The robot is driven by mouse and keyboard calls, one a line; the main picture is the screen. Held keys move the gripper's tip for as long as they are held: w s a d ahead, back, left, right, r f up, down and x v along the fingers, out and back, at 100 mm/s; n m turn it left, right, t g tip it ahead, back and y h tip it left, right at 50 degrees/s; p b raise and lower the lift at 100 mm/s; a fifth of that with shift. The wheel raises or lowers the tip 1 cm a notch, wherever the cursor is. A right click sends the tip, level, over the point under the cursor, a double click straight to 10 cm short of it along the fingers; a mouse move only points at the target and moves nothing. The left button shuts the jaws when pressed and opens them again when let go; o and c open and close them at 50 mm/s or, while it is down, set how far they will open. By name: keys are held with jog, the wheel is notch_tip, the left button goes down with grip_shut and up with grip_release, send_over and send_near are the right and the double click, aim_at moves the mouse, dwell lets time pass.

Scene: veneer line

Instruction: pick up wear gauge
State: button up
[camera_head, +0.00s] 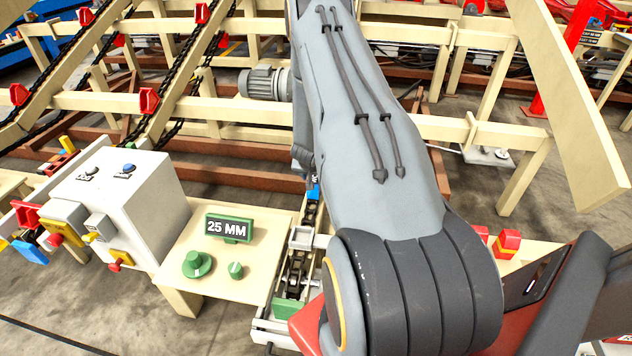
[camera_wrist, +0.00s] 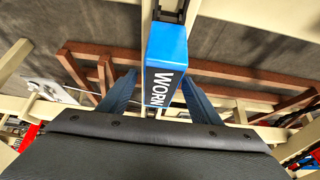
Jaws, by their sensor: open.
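The wear gauge appears to be the blue block marked "WORN" (camera_wrist: 167,62) in the upper middle of the wrist view. My gripper (camera_wrist: 159,75) is open, with one dark finger on each side of the block. The block stands in line with the gap between the fingers; I cannot tell whether either finger touches it. A small blue patch (camera_head: 313,192) beside my arm in the head view is probably the same block. In the head view my arm hides the gripper and most of the area around the block.
A pale table (camera_head: 186,265) left of my arm bears a green "25 MM" sign (camera_head: 229,228) and green knobs. A white control box (camera_head: 130,195) stands farther left. A chain track (camera_head: 296,265) runs beside the table. Pale beams and a grey motor (camera_head: 265,83) lie behind.

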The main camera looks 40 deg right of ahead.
grip_shut()
jog(key=shift+r, duration=0.15)
